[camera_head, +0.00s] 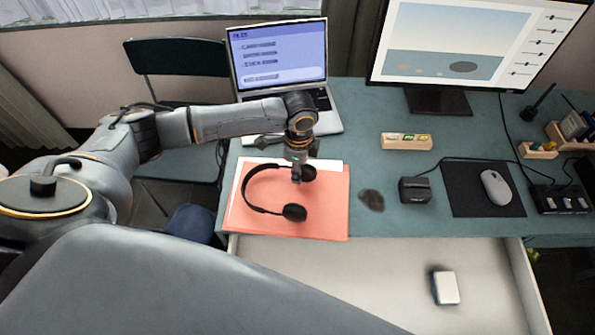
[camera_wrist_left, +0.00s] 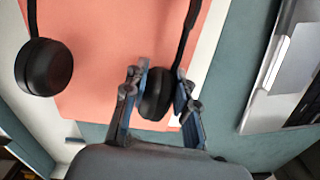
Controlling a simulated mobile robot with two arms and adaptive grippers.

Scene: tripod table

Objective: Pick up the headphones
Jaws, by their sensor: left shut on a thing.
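The black headphones (camera_head: 257,203) lie over a salmon-coloured folder (camera_head: 330,205) on the desk in the head view. One ear cup (camera_head: 294,212) points toward the desk's front; the other is at my left gripper (camera_head: 299,176). In the left wrist view, my left gripper (camera_wrist_left: 161,88) has its two fingers on either side of one ear cup (camera_wrist_left: 155,95) and is shut on it. The other ear cup (camera_wrist_left: 45,67) is free, at the upper left. I cannot tell whether the headphones touch the folder. My right gripper is not in view.
A laptop (camera_head: 325,118) stands just behind my left gripper. A dark stone-like thing (camera_head: 372,200), a black box (camera_head: 415,190) and a mouse (camera_head: 496,187) on a pad lie to the right. An open drawer (camera_head: 380,270) with a small white-and-blue box (camera_head: 445,288) juts out in front.

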